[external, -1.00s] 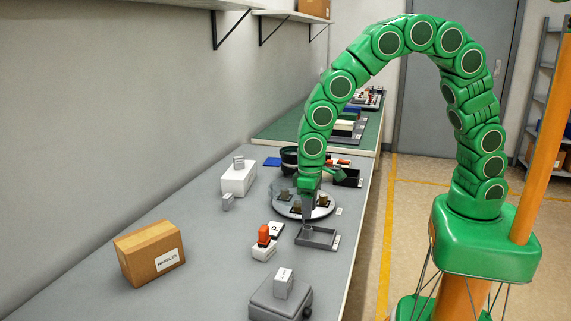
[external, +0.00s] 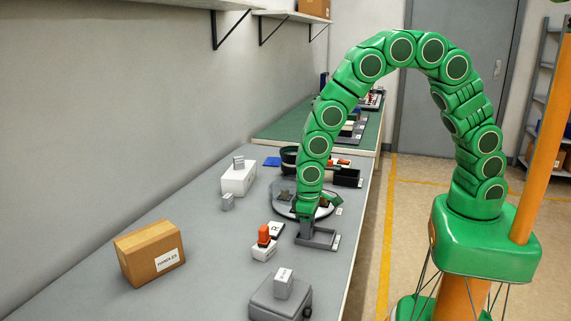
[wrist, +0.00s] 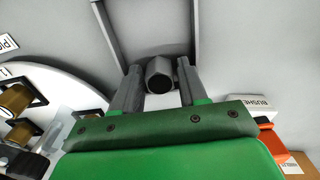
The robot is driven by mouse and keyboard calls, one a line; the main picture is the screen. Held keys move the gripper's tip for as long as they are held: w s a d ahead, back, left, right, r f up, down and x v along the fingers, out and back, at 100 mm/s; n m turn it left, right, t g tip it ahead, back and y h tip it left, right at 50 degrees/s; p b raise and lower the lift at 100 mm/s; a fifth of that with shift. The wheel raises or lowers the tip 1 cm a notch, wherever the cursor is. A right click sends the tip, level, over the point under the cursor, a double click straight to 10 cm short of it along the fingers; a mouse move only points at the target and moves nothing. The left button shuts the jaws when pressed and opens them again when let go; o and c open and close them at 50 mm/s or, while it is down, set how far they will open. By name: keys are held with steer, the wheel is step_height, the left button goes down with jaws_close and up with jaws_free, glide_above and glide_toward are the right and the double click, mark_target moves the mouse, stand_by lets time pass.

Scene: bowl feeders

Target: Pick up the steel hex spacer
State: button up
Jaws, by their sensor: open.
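The steel hex spacer (wrist: 160,75) is a short dark grey piece with a six-sided end, seen in the wrist view. My gripper (wrist: 158,70) is open, with one grey finger on each side of the spacer near the fingertips. Whether either finger touches it I cannot tell. The spacer is at the grey open tray (wrist: 105,35), between its two side walls in the picture. In the external view my gripper (external: 306,230) points down at the left part of the tray (external: 323,245). The spacer is hidden there.
A round plate with brown parts in holders (wrist: 30,105) lies left of the gripper in the wrist view. An orange-topped white block (external: 264,240) stands left of the tray in the external view. A grey box (external: 280,300) and a cardboard box (external: 150,255) are nearer.

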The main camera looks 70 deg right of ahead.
jaws_close()
steer(key=shift+r, duration=0.1)
steer(key=shift+r, duration=0.55)
step_height(320, 180, up, 2)
steer(key=shift+s+r, duration=0.1)
steer(key=shift+r, duration=0.1)
steer(key=s+d+r, duration=0.5)
steer(key=s+r, duration=0.4)
steer(key=s, duration=0.3)
steer(key=shift+s+r, duration=0.2)
steer(key=shift+s, duration=0.2)
